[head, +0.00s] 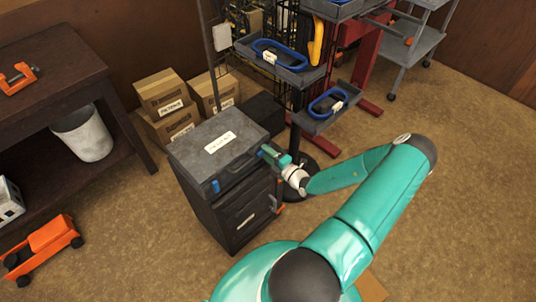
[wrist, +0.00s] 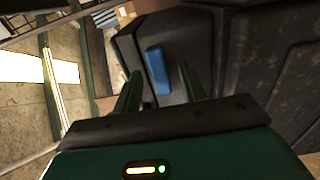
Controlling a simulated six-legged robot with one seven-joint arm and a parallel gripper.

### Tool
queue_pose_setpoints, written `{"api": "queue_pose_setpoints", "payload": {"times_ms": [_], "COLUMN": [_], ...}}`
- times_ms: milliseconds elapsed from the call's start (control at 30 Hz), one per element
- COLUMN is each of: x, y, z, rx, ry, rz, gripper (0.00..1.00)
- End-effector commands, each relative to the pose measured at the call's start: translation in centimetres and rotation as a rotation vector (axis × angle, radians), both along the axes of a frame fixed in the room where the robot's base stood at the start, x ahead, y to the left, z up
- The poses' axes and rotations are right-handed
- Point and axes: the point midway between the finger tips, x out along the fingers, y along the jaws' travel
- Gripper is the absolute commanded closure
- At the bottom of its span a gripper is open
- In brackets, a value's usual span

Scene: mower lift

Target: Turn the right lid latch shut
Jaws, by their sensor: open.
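A grey case (head: 200,150) with a white label on its lid stands on a dark cabinet (head: 240,215). A blue latch (head: 215,186) shows on the left part of its front. My gripper (head: 266,152) is at the right end of the case front; there the head view does not clearly show the right latch. In the wrist view a blue latch (wrist: 157,70) lies on a dark face, between and beyond the fingertips of my open gripper (wrist: 160,76). A finger stands on each side of it, and contact cannot be told.
A rack with grey trays (head: 285,70) and blue-rimmed items stands behind the case. Cardboard boxes (head: 162,92) are at the back left. A dark workbench (head: 60,60) is at left, with an orange cart (head: 42,247) on the floor.

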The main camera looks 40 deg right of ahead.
Motion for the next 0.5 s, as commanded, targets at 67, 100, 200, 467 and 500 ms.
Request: {"api": "queue_pose_setpoints", "payload": {"times_ms": [67, 100, 200, 467, 500], "x": [-0.02, -0.03, -0.04, -0.06, -0.06], "y": [-0.01, -0.01, -0.01, -0.01, -0.01], "z": [0.00, 0.00, 0.00, 0.00, 0.00], "rx": [0.000, 0.000, 0.000, -0.002, -0.004], "ry": [0.000, 0.000, 0.000, 0.000, 0.000], "rz": [0.000, 0.000, 0.000, 0.000, 0.000], "gripper": [0.58, 0.58, 0.78, 1.00, 1.00]}}
